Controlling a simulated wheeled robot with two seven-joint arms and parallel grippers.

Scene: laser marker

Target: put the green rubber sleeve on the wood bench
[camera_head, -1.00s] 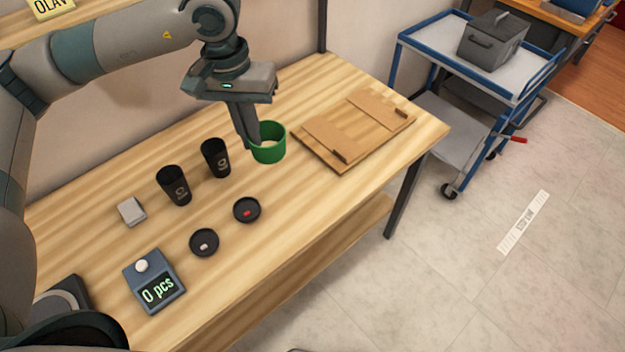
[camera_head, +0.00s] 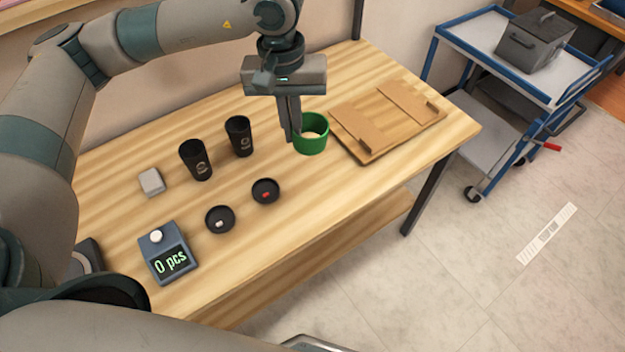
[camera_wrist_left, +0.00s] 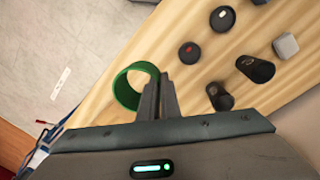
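The green rubber sleeve (camera_head: 311,145), a short open ring, is at the far part of the wood bench (camera_head: 300,190), just left of the cardboard-topped board. My left gripper (camera_head: 292,134) points down and its narrow fingers are closed on the sleeve's left wall. In the left wrist view the sleeve (camera_wrist_left: 121,92) shows as an open ring, with the fingers (camera_wrist_left: 158,85) at its right side. I cannot tell whether its bottom touches the bench or hangs slightly above. My right gripper is not in view.
Two black cups (camera_head: 239,137) (camera_head: 196,160), two black dishes (camera_head: 265,191) (camera_head: 220,219), a grey block (camera_head: 151,182) and a counting scale (camera_head: 168,253) stand left of the sleeve. A wooden board (camera_head: 375,140) lies right. Bench in front is clear. A blue cart (camera_head: 480,45) stands beyond.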

